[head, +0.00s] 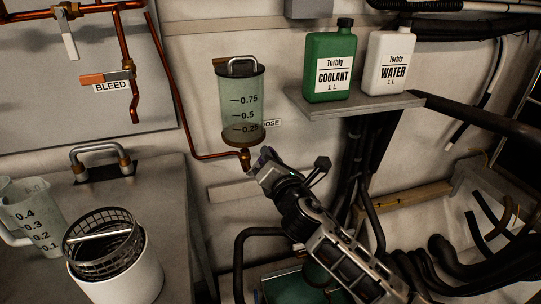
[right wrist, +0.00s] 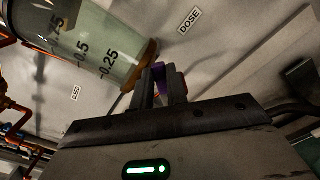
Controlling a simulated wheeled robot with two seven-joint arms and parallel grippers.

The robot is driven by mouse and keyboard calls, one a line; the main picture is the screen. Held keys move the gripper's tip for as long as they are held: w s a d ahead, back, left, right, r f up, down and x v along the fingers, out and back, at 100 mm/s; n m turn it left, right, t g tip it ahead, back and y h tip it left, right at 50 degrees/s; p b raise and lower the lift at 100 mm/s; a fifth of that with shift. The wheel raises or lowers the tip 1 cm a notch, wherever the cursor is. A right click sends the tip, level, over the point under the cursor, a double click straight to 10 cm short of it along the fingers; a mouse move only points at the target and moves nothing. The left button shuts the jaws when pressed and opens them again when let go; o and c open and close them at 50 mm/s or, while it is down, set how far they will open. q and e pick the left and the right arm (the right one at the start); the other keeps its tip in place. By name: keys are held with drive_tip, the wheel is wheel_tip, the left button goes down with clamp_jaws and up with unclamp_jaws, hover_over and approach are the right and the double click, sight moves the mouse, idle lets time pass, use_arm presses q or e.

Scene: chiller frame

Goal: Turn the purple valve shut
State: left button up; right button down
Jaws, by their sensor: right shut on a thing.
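The purple valve handle (right wrist: 159,72) shows as a small purple piece between the fingers in the right wrist view. My right gripper (head: 264,165) is shut on it, just below the clear dosing cylinder (head: 240,108) marked 0.75, 0.5 and 0.25. In the right wrist view the two dark fingers (right wrist: 160,88) stand on either side of the purple piece. Most of the handle is hidden by the fingers, so its exact angle cannot be told. The label DOSE (head: 272,123) is on the wall beside the cylinder. My left gripper is not in view.
A copper pipe (head: 174,95) runs down to the brass fitting (head: 245,158) under the cylinder. A green coolant jug (head: 330,70) and a white water jug (head: 388,65) stand on a shelf (head: 350,108). A strainer basket (head: 103,240) and a measuring jug (head: 30,220) are at the lower left.

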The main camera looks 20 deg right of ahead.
use_arm(q)
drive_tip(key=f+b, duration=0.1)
drive_tip(key=b, duration=0.2)
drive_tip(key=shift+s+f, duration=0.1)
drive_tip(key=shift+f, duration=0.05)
use_arm(e)
wheel_tip(320, 180, down, 6)
drive_tip(key=d+m, duration=0.2)
drive_tip(key=m, duration=0.8)
drive_tip(key=shift+s+r+m, duration=0.15)
drive_tip(key=shift+m, duration=0.15)
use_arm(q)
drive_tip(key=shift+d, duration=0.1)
use_arm(e)
drive_tip(key=shift+d+f, duration=0.1)
drive_tip(key=shift+f, duration=0.15)
drive_tip(key=c, duration=1.4)
unclamp_jaws()
drive_tip(key=shift+r, duration=0.1)
drive_tip(key=shift+r, duration=0.1)
use_arm(q)
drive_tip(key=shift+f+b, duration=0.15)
drive_tip(key=shift+b, duration=0.15)
use_arm(e)
drive_tip(key=shift+s+a, duration=0.25)
drive_tip(key=shift+s, duration=2.4)
drive_tip(key=shift+s+a, duration=0.2)
drive_tip(key=shift+s, duration=2.45)
drive_tip(key=shift+s+a, duration=0.25)
drive_tip(key=shift+s, duration=2.4)
